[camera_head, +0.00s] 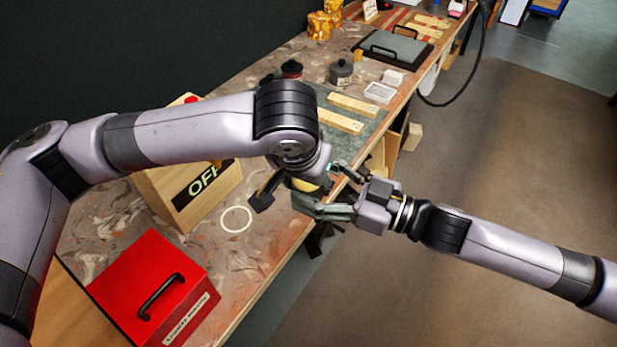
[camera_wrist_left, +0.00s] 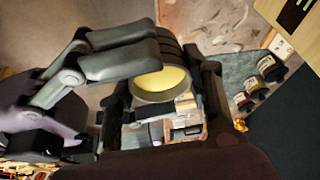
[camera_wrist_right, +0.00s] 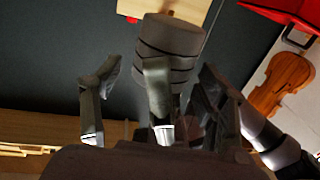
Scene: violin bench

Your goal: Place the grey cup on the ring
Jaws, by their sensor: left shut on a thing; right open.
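Beyond are wooden blocks (camera_head: 340,121), dark jars (camera_head: 341,72) and a white tray (camera_head: 380,92).

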